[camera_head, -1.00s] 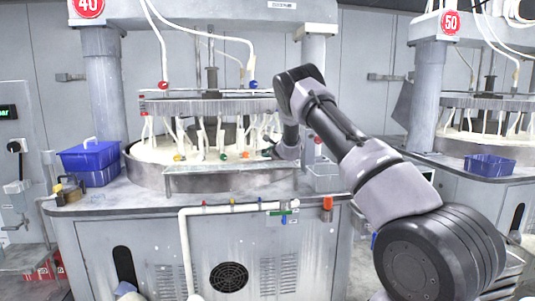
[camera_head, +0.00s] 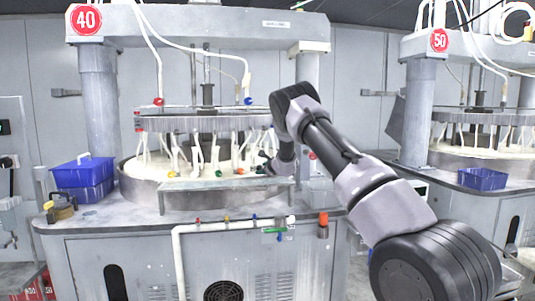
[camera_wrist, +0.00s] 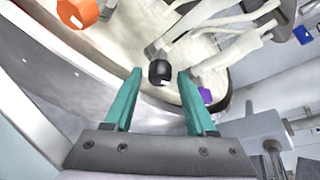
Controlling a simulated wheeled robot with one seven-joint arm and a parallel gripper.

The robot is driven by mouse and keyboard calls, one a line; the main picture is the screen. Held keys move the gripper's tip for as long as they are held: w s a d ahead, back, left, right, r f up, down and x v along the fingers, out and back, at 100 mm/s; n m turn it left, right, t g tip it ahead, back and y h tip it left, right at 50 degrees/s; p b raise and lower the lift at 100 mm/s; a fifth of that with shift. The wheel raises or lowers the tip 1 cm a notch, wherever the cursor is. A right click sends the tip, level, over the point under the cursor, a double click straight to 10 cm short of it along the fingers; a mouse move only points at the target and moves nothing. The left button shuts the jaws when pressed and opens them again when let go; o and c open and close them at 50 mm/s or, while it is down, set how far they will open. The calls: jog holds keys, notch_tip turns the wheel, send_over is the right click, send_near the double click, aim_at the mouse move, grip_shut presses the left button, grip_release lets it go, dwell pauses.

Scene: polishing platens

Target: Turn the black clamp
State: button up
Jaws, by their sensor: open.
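The black clamp (camera_wrist: 160,72) is a small round black knob with a white mark, seen in the wrist view just beyond and between my fingertips. My gripper (camera_wrist: 160,78) has two teal fingers, spread open and empty, with the clamp near the gap between their tips. I cannot tell whether either finger touches it. In the head view my gripper (camera_head: 268,168) reaches the right front of the platen machine and is mostly hidden by my arm. The black clamp cannot be made out clearly there.
An orange clamp (camera_wrist: 77,12) sits to the left in the wrist view, and a purple one (camera_wrist: 205,96) lies close to the right finger. White hoses (camera_wrist: 222,62) hang around the clamp. A metal rim (camera_wrist: 70,50) runs along the left. A blue bin (camera_head: 84,178) stands left.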

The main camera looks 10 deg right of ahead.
jog(key=m+g+y, duration=0.1)
jog(key=m, duration=0.1)
jog(key=m+y, duration=0.1)
jog(key=m, duration=0.1)
jog(key=shift+d+r+g, duration=0.15)
jog(key=shift+g, duration=0.25)
jog(key=v, duration=1)
jog(key=s+a+r+n+g+y, duration=0.1)
jog(key=s+a+r+n, duration=0.1)
jog(key=s+r+n, duration=0.3)
jog(key=s+a+r+n+g+y, duration=0.1)
jog(key=s+a+r+n+g, duration=0.1)
jog(key=s+r, duration=0.9)
jog(key=shift+s+a+n, duration=0.45)
jog(key=shift+s+n, duration=0.95)
jog(key=shift+s, duration=0.05)
jog(key=shift+w, duration=0.15)
